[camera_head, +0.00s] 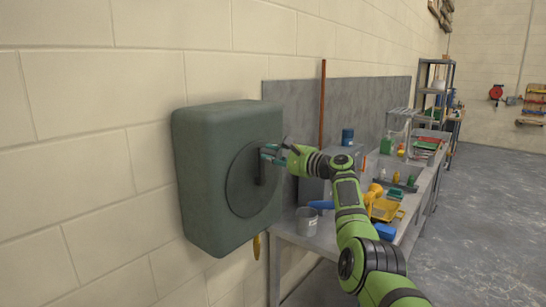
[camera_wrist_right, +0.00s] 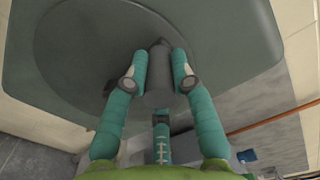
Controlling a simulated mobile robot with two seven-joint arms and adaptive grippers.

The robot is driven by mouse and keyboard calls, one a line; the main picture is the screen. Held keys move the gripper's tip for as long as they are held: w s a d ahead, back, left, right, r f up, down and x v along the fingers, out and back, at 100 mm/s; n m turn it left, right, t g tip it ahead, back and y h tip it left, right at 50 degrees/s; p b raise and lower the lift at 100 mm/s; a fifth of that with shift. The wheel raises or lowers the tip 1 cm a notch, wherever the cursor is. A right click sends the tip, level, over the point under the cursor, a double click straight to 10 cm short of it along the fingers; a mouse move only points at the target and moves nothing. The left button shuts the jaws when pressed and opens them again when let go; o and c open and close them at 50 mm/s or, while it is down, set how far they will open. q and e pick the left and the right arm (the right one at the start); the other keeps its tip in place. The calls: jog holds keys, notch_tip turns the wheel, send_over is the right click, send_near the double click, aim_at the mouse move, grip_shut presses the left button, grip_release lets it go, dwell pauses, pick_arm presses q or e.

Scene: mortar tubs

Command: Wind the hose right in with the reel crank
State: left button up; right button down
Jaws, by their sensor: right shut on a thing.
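The hose reel is a dark green rounded housing (camera_head: 205,175) fixed to the block wall at the left. Its round side disc (camera_head: 240,190) carries a dark crank (camera_head: 261,172). My right gripper (camera_head: 272,155) reaches in from the right and is shut on the crank. In the right wrist view, the teal fingers close around the dark grey crank handle (camera_wrist_right: 158,88) in front of the disc (camera_wrist_right: 85,60). A small yellow-orange piece (camera_head: 256,247) hangs below the housing; I cannot tell if it is the hose end. My left gripper is out of view.
A grey workbench (camera_head: 325,238) runs along the wall right of the reel, holding a metal cup (camera_head: 307,221), a yellow tool (camera_head: 374,193) and several other items. The concrete floor (camera_head: 485,220) at the right is clear.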

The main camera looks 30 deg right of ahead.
jog(key=shift+d+r, duration=0.3)
jog(key=shift+r, duration=0.1)
jog(key=c, duration=1)
grip_release()
jog(key=shift+f, duration=0.1)
jog(key=shift+c, duration=0.2)
jog(key=shift+d+f, duration=0.1)
jog(key=shift+f, duration=0.1)
jog(key=shift+f, duration=0.1)
jog(key=v, duration=1.2)
